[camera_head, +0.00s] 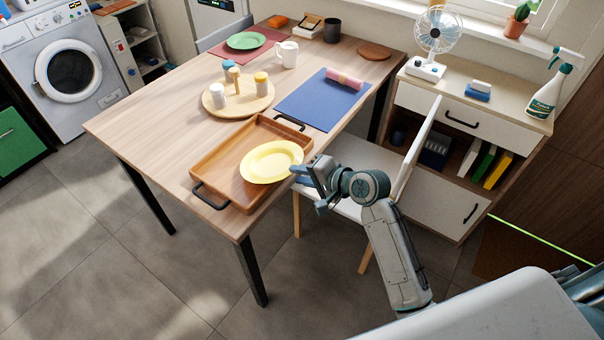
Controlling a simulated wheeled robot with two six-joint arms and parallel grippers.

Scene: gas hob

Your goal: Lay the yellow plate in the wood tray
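The yellow plate (270,161) is at the right end of the wood tray (222,160), face up and roughly level. Its right side overlaps the tray's right wall in the picture, and I cannot tell whether it rests on the tray floor or is just above it. My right gripper (296,175) is at the plate's lower right rim, beside the tray's right edge. Its fingertips are at or very near the rim. I cannot tell whether they are closed on it. My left gripper is not in view.
A round wooden board (237,106) with shakers stands behind the tray. A blue mat (318,106) with a pink roll (344,79) lies to the right. A white chair (362,160) stands beside the table, near my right arm. The table's left part (150,120) is clear.

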